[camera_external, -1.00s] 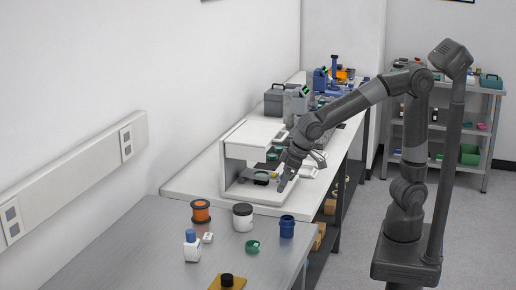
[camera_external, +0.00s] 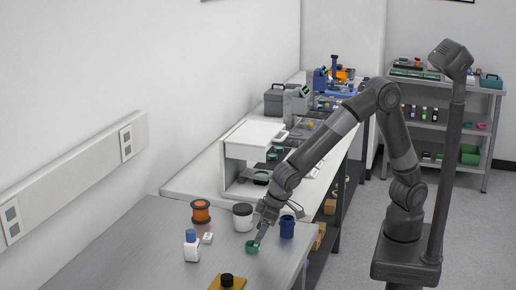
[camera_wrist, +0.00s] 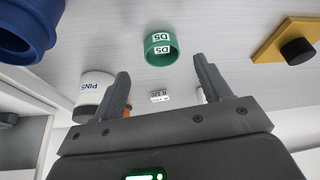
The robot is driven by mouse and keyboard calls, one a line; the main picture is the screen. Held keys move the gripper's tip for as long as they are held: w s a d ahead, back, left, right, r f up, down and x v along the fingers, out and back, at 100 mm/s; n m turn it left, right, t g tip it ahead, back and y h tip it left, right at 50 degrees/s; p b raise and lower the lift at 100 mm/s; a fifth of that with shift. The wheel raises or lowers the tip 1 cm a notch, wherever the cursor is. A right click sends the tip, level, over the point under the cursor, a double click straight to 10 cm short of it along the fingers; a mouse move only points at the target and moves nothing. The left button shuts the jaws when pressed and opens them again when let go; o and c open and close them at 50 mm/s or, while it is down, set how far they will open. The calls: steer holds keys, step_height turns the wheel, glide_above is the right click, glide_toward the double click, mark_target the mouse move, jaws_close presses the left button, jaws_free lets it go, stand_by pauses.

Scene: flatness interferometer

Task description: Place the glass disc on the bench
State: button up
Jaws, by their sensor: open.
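A short green round piece (camera_external: 252,246) with white labels stands on the grey metal bench (camera_external: 130,248); it also shows in the wrist view (camera_wrist: 161,50), beyond and between the fingertips. I cannot make out a clear glass disc, and cannot tell whether one is in the green piece. My gripper (camera_external: 259,239) is low over the bench, close beside the green piece in the external view. In the wrist view my gripper (camera_wrist: 162,68) is open, with nothing visible between its fingers.
A blue cup (camera_external: 287,227), a white jar (camera_external: 243,217), an orange spool (camera_external: 200,211), a white bottle (camera_external: 192,246) and a yellow plate with a black knob (camera_external: 227,283) stand around. The white instrument (camera_external: 250,143) is behind. The bench's left part is clear.

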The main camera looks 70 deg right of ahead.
mark_target(253, 247)
steer(key=x, duration=0.5)
steer(key=shift+s+a, duration=0.1)
steer(key=shift+a, duration=0.05)
steer(key=shift+c, duration=0.2)
steer(key=c, duration=1.1)
steer(key=shift+r, duration=0.1)
